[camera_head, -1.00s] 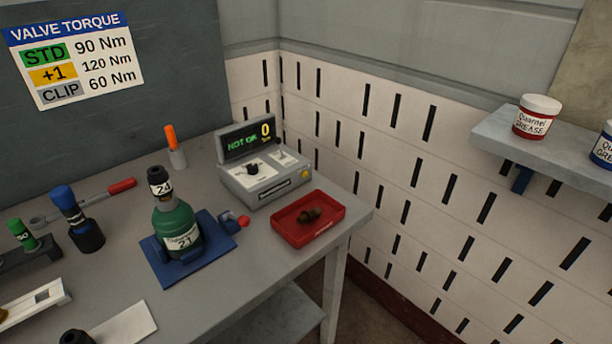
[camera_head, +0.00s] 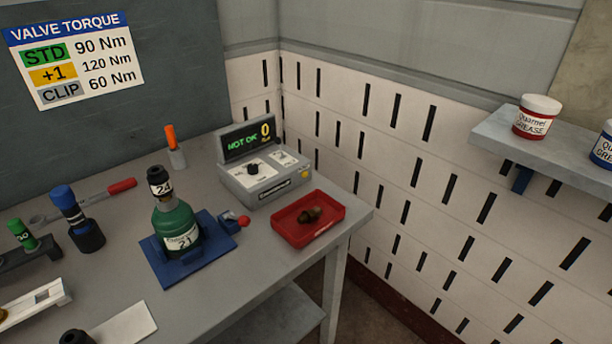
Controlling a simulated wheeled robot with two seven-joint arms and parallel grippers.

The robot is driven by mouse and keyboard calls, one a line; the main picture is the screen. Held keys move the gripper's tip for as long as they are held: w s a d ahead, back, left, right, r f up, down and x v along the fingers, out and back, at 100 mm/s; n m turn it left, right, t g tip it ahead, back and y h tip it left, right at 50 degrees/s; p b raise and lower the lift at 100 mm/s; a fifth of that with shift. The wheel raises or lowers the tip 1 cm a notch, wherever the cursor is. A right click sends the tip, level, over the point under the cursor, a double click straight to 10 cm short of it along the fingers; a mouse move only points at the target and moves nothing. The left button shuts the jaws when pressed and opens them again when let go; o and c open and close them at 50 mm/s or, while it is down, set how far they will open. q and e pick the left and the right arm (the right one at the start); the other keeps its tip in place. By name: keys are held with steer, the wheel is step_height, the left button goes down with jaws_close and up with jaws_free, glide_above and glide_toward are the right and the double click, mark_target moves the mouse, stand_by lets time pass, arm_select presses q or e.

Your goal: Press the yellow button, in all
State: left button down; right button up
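A grey tester box (camera_head: 266,182) stands on the bench near the wall corner. Its tilted dark display (camera_head: 249,139) shows "NOT OK" in green and a yellow 0. A small yellow button (camera_head: 305,174) sits low at the right end of its front face. A black knob (camera_head: 253,168) is on its top panel. A green cylinder (camera_head: 174,226) labelled 21, with a black top piece marked 24, stands upright in a blue holder (camera_head: 165,272) left of the box. Neither of my grippers is in view.
A red tray (camera_head: 291,232) with small brown parts lies in front of the box at the bench's right edge. A red-knobbed lever (camera_head: 243,221) sticks out beside the holder. A screwdriver, wrench and sockets are at left. A shelf (camera_head: 550,150) with grease jars is at right.

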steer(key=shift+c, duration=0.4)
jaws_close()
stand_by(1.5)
